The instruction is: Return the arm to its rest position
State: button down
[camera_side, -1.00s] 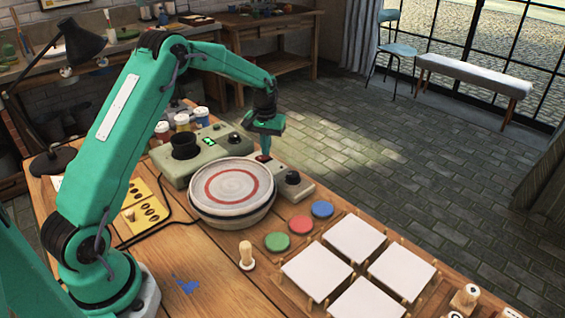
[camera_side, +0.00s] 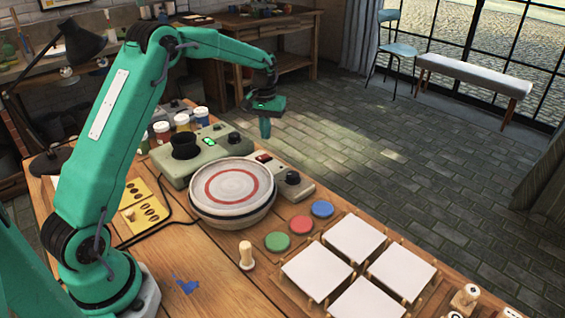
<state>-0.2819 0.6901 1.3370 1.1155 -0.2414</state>
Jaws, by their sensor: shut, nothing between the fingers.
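My gripper (camera_side: 265,128) is shut and empty. It points down, raised in the air above and behind the switch box in the picture, with the tiled floor behind it. The arm reaches over from the left, bent at the elbow. A pale plate with a red ring (camera_side: 232,189) sits on the round turntable (camera_side: 236,219). The control box with the red switch and dark knob (camera_side: 279,172) stands to the right of the plate, clear of the gripper.
A green-grey device with a dark cup (camera_side: 186,146) and several paint jars (camera_side: 181,122) stand behind the plate. Green (camera_side: 277,241), red (camera_side: 301,225) and blue (camera_side: 322,209) discs, a wooden-handled stamp (camera_side: 246,255) and white tiles in a rack (camera_side: 354,238) lie in front and right.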

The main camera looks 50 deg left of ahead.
jog(key=shift+r, duration=0.4)
jog(key=shift+r, duration=0.1)
jog(key=s+d+r+m+t, duration=0.3)
jog(key=s+d+r, duration=0.7)
jog(key=s+r, duration=0.35)
jog(key=s+d+m+t, duration=0.1)
jog(key=s+d, duration=0.1)
jog(key=s, duration=0.6)
jog(key=s+d+m+t, duration=0.1)
jog(key=s+d+m, duration=0.1)
jog(key=s, duration=0.7)
jog(key=shift+s+d+f+t, duration=0.25)
jog(key=shift+s+d+t, duration=0.05)
jog(key=shift+d, duration=0.45)
